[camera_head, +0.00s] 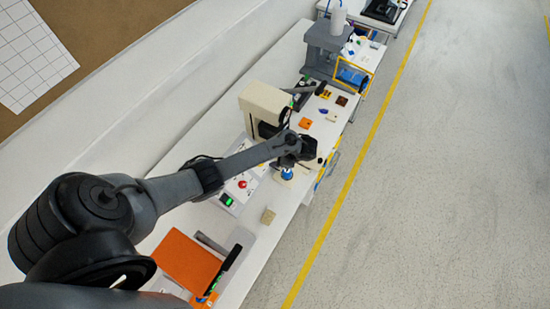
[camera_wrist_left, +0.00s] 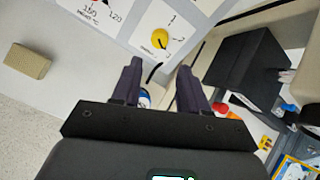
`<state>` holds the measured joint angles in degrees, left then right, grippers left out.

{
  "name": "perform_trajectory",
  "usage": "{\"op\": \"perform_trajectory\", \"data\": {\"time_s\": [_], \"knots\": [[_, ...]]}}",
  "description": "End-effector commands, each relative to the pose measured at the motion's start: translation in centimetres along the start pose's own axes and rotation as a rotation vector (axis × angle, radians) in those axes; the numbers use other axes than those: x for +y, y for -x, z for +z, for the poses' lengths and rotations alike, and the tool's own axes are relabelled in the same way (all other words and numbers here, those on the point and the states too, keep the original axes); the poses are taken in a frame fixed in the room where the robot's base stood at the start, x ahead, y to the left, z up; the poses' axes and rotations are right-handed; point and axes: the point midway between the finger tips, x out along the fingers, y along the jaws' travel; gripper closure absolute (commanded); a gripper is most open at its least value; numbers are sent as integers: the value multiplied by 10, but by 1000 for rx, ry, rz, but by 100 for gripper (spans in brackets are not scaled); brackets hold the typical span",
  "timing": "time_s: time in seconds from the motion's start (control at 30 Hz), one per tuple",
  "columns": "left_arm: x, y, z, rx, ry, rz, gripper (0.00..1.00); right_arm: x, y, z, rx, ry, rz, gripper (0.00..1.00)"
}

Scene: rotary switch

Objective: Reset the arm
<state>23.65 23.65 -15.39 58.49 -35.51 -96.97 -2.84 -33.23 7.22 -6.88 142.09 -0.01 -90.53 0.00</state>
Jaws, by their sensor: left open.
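My left arm reaches in from the left in the head view, with its left gripper (camera_head: 297,160) over the bench. In the left wrist view the left gripper (camera_wrist_left: 158,85) has its two dark fingers apart, with nothing held between them. A yellow rotary knob (camera_wrist_left: 160,39) sits on a white panel beyond the fingertips, apart from them. Numbers and marks are printed around it. In the head view the white control panel (camera_head: 231,196) lies left of the gripper. My right gripper is not in view.
A blue item (camera_head: 287,174) stands just below the gripper. A beige block (camera_head: 267,216) lies on the white bench. A beige machine (camera_head: 264,103) stands close behind the gripper. An orange panel (camera_head: 186,261) lies at the near end. The floor right of the bench is clear.

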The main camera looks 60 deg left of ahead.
Motion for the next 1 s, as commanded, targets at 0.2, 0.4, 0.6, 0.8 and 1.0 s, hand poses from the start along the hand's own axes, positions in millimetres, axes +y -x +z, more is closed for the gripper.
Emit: {"op": "perform_trajectory", "data": {"time_s": [0.2,0.4,0.6,0.8,1.0], "knots": [[1,0,0,2,0,0,56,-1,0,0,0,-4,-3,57],[23,11,-8,55,9,-5,56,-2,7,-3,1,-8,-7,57],[90,50,-17,220,63,5,56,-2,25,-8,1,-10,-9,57],[170,118,7,447,196,80,56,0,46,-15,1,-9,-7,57],[216,188,62,630,369,181,56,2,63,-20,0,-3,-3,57]]}}
